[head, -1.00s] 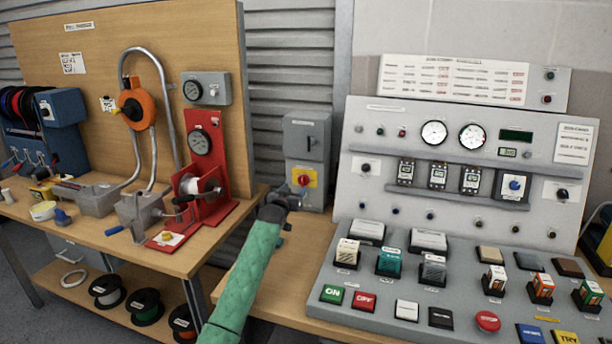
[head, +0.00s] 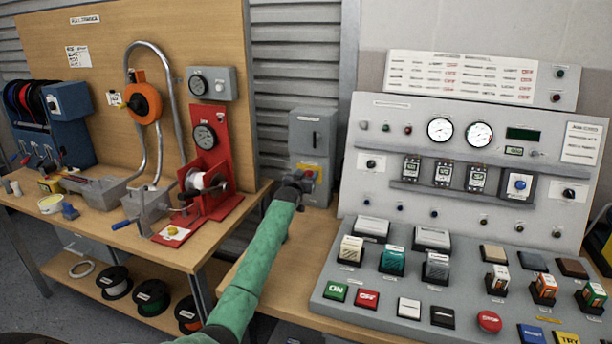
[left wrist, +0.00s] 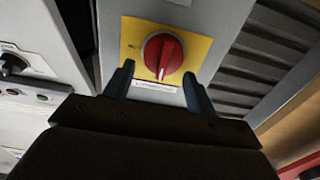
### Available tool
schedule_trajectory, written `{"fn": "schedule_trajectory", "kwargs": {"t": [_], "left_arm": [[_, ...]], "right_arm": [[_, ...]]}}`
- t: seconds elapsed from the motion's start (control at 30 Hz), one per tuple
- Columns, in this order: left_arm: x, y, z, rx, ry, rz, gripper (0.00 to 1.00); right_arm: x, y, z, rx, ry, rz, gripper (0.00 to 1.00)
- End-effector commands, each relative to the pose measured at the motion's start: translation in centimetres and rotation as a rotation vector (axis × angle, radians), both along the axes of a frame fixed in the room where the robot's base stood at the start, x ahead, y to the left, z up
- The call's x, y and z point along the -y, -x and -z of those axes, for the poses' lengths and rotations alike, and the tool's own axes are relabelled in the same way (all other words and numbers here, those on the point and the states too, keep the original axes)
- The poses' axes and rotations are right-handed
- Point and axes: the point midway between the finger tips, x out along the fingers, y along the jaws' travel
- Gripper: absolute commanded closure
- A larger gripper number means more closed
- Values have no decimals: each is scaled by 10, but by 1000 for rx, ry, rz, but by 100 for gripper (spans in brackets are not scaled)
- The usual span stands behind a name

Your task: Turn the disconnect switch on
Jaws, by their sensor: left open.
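The disconnect switch is a grey box (head: 312,137) standing at the back of the bench, between the red winding station and the control panel. Its yellow plate with a red rotary knob is mostly hidden behind my left gripper (head: 300,183) in the head view. In the left wrist view the red knob (left wrist: 163,55) sits on the yellow plate (left wrist: 131,36). My left gripper (left wrist: 157,82) is open there, its two fingers on either side of the knob's lower part, with nothing visibly held. I cannot tell whether the fingers touch it. My right gripper is not in view.
The sloped control panel (head: 455,222) with many buttons and small blocks stands right of the switch. The red winding station (head: 205,150) is on the wooden bench to the left. Bare bench top (head: 290,262) lies in front of the switch box.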

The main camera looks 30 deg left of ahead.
Motion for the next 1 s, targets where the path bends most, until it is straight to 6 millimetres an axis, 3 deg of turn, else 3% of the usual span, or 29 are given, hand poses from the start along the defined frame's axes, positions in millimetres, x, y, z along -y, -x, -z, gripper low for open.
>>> {"fn": "schedule_trajectory", "kwargs": {"t": [0.13, 0.37, 0.4, 1.0], "left_arm": [[0, 0, 0, 0, 0, 0, 44], [0, 0, 0, -1, 0, 0, 87], [0, 0, 1, -1, 0, 0, 89], [2, 0, 6, -27, -80, 1, 91]], "right_arm": [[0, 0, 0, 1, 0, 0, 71], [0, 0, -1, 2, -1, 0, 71], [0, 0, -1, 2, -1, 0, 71], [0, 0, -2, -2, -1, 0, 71]]}}
